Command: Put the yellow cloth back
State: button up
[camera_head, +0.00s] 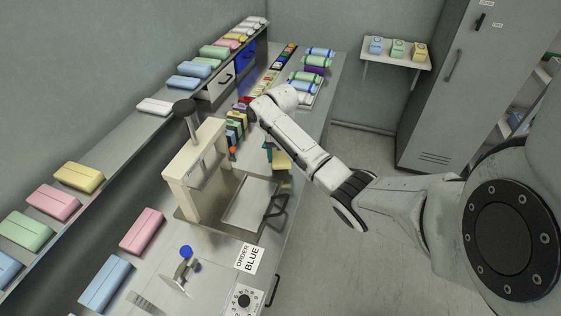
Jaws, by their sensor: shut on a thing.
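A yellow thing (282,160), which looks like the yellow cloth, shows just below my forearm, beyond the metal tray of the cream press. My gripper (270,148) is mostly hidden behind my arm and appears shut on this yellow thing. A small teal patch shows beside it. I cannot tell whether the yellow thing touches the bench.
The cream press (195,165) with a black knob stands close left of the arm. Rolled cloths (318,62) lie at the bench's far end. A card reading ORDER BLUE (249,258) lies in front. A wall shelf (395,66) holds small boxes beside a grey cabinet (440,90). The floor right of the bench is clear.

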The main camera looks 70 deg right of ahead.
aim_at(280, 156)
jog(key=shift+w+d+f, duration=0.1)
jog(key=shift+w+f, duration=0.1)
jog(key=shift+f, duration=1.6)
jog(key=shift+f, duration=0.2)
jog(key=o, duration=1)
jog(key=shift+r, duration=0.1)
notch_tip(280, 156, up, 12)
jog(key=shift+r+b, duration=0.15)
jog(key=shift+b, duration=0.2)
